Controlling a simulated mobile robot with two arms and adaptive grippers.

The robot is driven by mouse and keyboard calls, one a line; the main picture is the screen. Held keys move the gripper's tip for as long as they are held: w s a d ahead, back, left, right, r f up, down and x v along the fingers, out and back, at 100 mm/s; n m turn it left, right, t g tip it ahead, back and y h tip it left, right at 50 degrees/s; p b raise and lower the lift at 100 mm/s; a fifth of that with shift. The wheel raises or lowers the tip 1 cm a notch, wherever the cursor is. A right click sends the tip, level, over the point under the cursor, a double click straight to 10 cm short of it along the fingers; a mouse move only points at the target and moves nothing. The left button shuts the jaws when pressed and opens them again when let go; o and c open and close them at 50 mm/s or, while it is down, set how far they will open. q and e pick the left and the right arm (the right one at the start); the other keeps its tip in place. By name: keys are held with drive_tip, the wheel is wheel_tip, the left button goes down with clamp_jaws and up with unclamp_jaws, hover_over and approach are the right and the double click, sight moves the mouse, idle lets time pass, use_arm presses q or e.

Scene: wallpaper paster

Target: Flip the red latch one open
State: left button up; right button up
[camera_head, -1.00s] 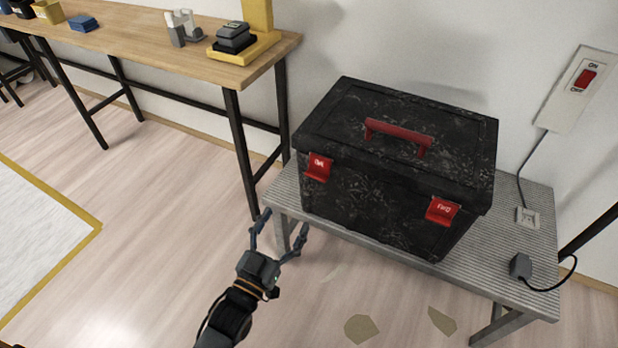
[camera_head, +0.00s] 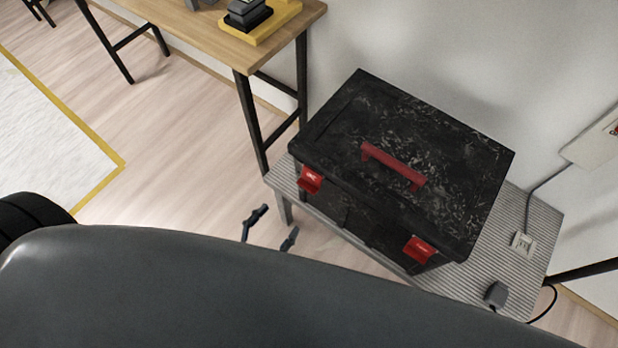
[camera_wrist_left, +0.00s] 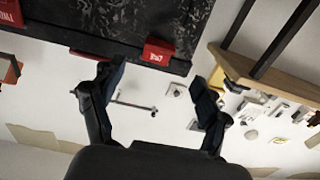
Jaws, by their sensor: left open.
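A black speckled toolbox (camera_head: 400,160) with a red handle (camera_head: 393,166) stands on a ridged grey bench. The red latch one (camera_head: 310,180) is at the left of its front edge; the red latch two (camera_head: 420,249) is at the right. In the left wrist view, latch one (camera_wrist_left: 157,52) shows near the top middle, and latch two (camera_wrist_left: 10,12) at the top left corner. My left gripper (camera_head: 275,227) is open and empty, in front of the box, left of and below latch one and apart from it. Latch one lies just beyond the gap between its fingertips (camera_wrist_left: 157,80) in the wrist view.
The grey bench (camera_head: 528,262) carries a dark plug (camera_head: 496,294) and a socket (camera_head: 522,244) at its right. A wooden table (camera_head: 305,18) stands at the upper left. Open floor (camera_head: 190,160) lies left of the bench. A large dark foreground shape hides my left arm.

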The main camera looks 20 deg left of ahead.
sight(305, 189)
use_arm(q)
drive_tip(key=x, duration=1.1)
drive_tip(key=shift+w+d+p, duration=0.1)
drive_tip(key=shift+w+p, duration=0.25)
drive_tip(key=shift+c, duration=0.5)
drive_tip(key=c, duration=1.1)
